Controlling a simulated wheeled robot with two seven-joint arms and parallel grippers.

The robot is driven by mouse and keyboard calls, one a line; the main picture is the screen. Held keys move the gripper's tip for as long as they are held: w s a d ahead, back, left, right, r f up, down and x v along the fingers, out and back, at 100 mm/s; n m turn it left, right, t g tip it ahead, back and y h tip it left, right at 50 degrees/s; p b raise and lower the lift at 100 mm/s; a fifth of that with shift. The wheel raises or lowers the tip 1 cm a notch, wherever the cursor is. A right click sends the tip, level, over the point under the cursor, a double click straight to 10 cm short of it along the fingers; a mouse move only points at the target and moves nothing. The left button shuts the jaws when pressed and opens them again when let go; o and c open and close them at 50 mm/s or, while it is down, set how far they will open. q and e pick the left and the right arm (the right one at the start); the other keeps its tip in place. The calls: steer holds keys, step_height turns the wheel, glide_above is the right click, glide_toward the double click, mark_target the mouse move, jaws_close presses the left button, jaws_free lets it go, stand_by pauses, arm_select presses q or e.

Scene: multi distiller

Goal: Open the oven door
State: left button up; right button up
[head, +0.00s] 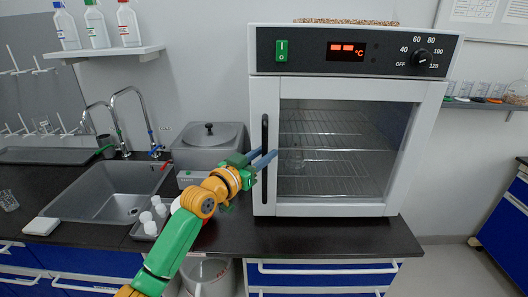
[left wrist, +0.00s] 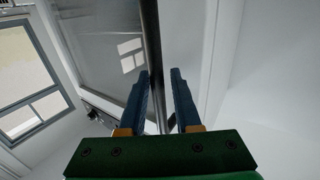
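The white oven (head: 262,96) stands on the dark counter, with its glass door (head: 350,135) shut. Wire racks show through the glass. The black vertical door handle (head: 264,130) is on the door's left side. My left gripper (head: 267,156) is at the middle of the handle in the head view. In the left wrist view its two blue fingers (left wrist: 160,88) are apart, with the dark handle bar (left wrist: 151,45) running between them. Neither finger clearly touches the bar. My right gripper is not in view.
A sink (head: 105,190) and a grey lidded bath (head: 208,148) lie left of the oven. Small white bottles (head: 150,220) stand near my left arm. Bottles on a wall shelf (head: 105,53) are above. Floor right of the oven is clear.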

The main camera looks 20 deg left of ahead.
arm_select(q)
steer(key=shift+d, duration=0.2)
steer(key=shift+a, duration=0.1)
jaws_close()
stand_by(1.2)
